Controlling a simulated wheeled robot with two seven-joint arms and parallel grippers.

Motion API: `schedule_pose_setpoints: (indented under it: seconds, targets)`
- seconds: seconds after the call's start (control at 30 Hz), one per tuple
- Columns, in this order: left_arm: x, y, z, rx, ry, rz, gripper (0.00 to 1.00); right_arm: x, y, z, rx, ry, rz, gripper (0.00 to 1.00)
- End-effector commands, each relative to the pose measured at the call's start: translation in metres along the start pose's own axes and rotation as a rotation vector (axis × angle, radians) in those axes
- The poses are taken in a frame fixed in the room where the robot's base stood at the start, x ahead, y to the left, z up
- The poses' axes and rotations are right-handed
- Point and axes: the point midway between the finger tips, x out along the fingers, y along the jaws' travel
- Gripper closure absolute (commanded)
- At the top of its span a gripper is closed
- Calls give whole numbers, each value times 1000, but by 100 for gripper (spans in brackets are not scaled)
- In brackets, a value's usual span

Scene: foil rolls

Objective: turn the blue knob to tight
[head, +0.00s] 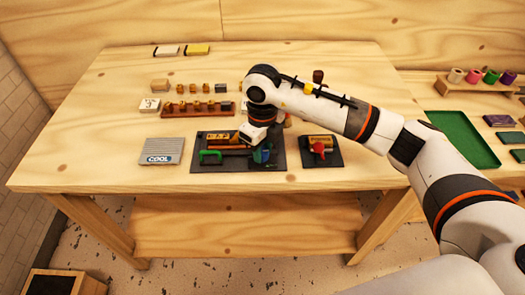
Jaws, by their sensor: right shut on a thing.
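The blue knob (262,155) sits at the right end of a dark base plate (236,168) near the middle of the table. My right gripper (261,146) reaches down over this knob from above and is shut on it. The gripper body hides the knob's top and any tight mark. A green handle (211,156) and a copper-coloured foil roll (221,137) are on the same plate. My left gripper is out of view.
A smaller dark plate with a red knob (320,148) stands just to the right. A grey COOL block (161,151) lies to the left. A rack of small pieces (197,110) stands behind. A green tray (463,139) is at far right. The table's front is clear.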

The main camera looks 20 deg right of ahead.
Motion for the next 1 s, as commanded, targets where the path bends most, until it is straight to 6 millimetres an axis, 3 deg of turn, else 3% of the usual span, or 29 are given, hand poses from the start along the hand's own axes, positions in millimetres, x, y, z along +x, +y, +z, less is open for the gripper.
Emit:
schedule_pose_setpoints:
  seconds: [1.0]
  targets:
    - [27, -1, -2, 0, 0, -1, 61, -1, 1, -1, 930, 5, 1, 93]
